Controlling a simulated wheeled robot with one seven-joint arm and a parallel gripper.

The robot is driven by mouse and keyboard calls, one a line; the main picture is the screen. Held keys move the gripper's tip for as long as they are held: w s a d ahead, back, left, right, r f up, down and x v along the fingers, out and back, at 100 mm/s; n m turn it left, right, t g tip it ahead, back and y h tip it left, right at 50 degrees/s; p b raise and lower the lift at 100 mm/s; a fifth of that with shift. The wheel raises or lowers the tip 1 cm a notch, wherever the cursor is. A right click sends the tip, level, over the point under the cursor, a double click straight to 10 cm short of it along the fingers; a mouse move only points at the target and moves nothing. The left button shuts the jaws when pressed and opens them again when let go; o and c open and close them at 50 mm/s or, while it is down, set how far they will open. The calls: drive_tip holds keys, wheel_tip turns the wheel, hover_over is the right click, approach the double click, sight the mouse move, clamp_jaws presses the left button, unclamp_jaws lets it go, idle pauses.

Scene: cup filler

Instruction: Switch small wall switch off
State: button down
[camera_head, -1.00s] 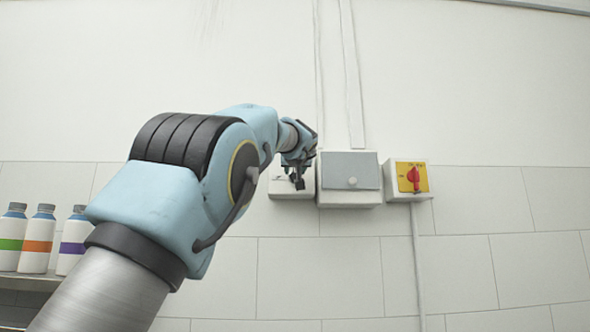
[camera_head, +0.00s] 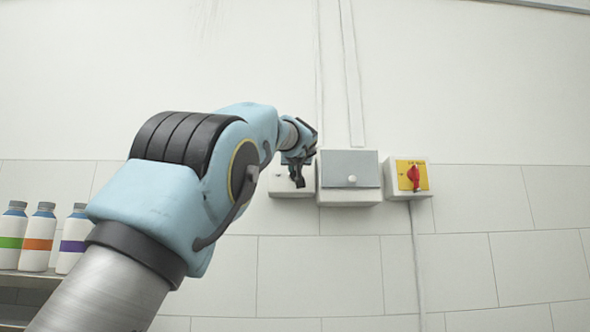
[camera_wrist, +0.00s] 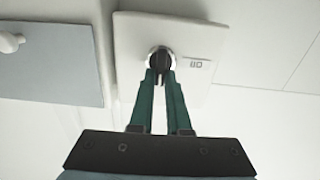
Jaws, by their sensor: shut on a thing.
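The small wall switch (camera_head: 278,187) is a white box on the wall, partly hidden behind my gripper (camera_head: 298,183) in the head view. In the wrist view, its white plate (camera_wrist: 203,38) carries a round dark knob (camera_wrist: 161,56) with a light metal ring and a small dark marking at its right. The green fingers of my gripper (camera_wrist: 161,76) are close together with their tips at the knob, shut on it. The tips cover part of the knob, so its exact turn is hard to read.
A grey-lidded box (camera_head: 348,176) stands close on the right of the switch. Further right is a red rotary switch (camera_head: 414,177) on a yellow plate. Several white bottles (camera_head: 38,238) stand on a shelf at the far left.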

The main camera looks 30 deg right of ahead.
drive_tip(key=shift+f+n, duration=0.1)
drive_tip(key=shift+n, duration=0.2)
drive_tip(key=n+b, duration=0.1)
drive_tip(key=n, duration=0.3)
drive_tip(key=n+b, duration=0.2)
drive_tip(key=n, duration=0.2)
drive_tip(key=a+n+b, duration=0.1)
drive_tip(key=n+b, duration=0.1)
drive_tip(key=n, duration=0.3)
drive_tip(key=shift+w+f, duration=0.25)
drive_tip(key=shift+f, duration=0.1)
drive_tip(key=n+b, duration=0.1)
drive_tip(key=n, duration=0.3)
drive_tip(key=shift+f, duration=0.2)
drive_tip(key=c, duration=0.9)
unclamp_jaws()
